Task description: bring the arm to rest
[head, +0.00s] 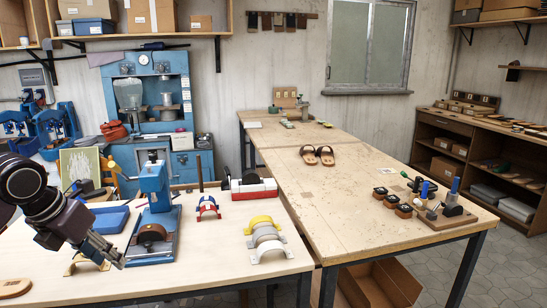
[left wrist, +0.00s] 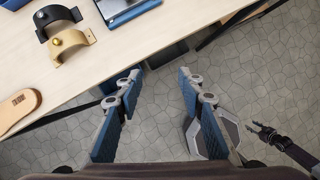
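My left gripper (head: 108,254) comes in from the left in the head view, over the near table's left front edge. In the left wrist view my left gripper (left wrist: 159,76) shows its two blue-padded fingers spread apart with only floor and table edge between them. It is open and empty. A dark jointed part at the lower right of the left wrist view looks like my right gripper (left wrist: 266,134). It is small, and its opening cannot be made out. No right gripper shows in the head view.
The near table (left wrist: 95,75) carries a black arch and a tan arch (left wrist: 70,46), a sole (left wrist: 17,108) and a blue press (head: 154,190). Several coloured arches stand further right. Sandals (head: 317,155) lie on the longer table (head: 335,205). Grey floor (left wrist: 255,75) is open before the tables.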

